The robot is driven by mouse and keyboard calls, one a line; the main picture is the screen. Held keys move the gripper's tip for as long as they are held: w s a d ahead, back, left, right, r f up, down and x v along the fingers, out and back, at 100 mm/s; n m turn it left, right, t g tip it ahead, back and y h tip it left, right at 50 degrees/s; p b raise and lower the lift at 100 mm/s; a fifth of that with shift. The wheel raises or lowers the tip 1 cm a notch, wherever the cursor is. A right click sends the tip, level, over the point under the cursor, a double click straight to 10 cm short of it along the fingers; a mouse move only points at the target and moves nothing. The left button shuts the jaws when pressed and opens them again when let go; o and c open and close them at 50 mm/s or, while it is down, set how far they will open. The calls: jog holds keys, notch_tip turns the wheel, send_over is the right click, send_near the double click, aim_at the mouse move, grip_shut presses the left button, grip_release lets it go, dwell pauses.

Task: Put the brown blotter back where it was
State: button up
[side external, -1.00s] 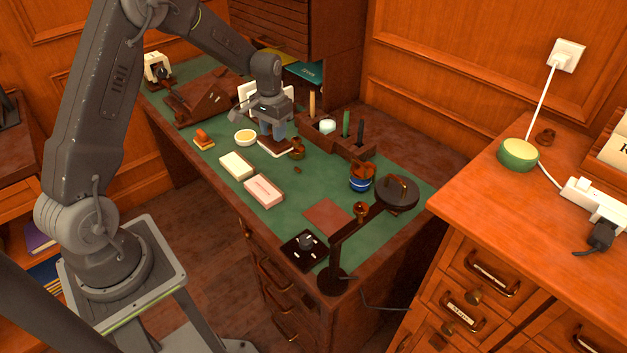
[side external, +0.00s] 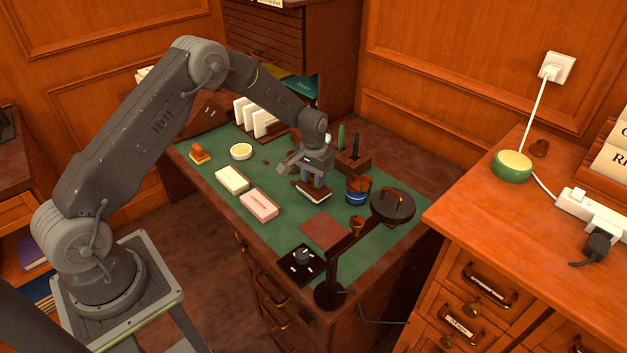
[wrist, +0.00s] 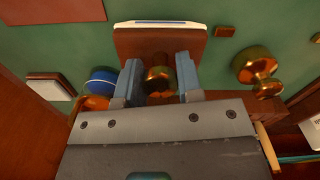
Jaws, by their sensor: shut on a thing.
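The brown blotter (side external: 313,196) has a dark wooden body, a pale underside and a brass knob (wrist: 160,80). My gripper (side external: 313,180) is shut on it, with one blue-grey finger on each side of the knob in the wrist view (wrist: 158,92). The blotter's brown top also shows in the wrist view (wrist: 130,42), beyond the fingers. It is over the green desk top (side external: 285,208), low and between the pink-white box and the blue tin. I cannot tell whether it touches the desk.
A pink-white box (side external: 258,204) and a cream box (side external: 232,180) lie to the left. A blue tin (side external: 357,191) is close on the right. A red-brown square (side external: 325,230) lies in front. A black lamp (side external: 392,205) stands nearer the camera. A dark pen stand (side external: 352,163) is behind.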

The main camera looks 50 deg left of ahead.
jog(key=shift+f, duration=0.6)
jog(key=shift+f, duration=0.1)
jog(key=o, duration=0.8)
